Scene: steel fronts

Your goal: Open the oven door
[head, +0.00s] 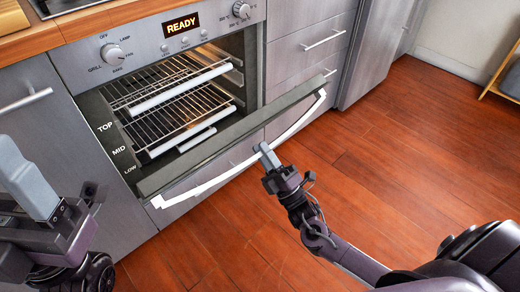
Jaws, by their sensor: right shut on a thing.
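The oven (160,37) has a steel front with two knobs and a display reading "READY". Its door (232,134) is hinged low and tilted partly open, with the dark upper edge leaning out from the cavity. A long pale handle (212,183) runs along the door's outer side. My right gripper (266,153) is shut on the handle near its middle; its fingers hide a short piece of the bar. My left gripper (30,180) is at the left edge, apart from the door, and its finger gap is not clear.
Wire racks (180,98) show inside the oven, with side labels TOP, MID and LOW. Steel drawers (305,45) with bar handles stand to the right. A wooden counter (75,22) lies above.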

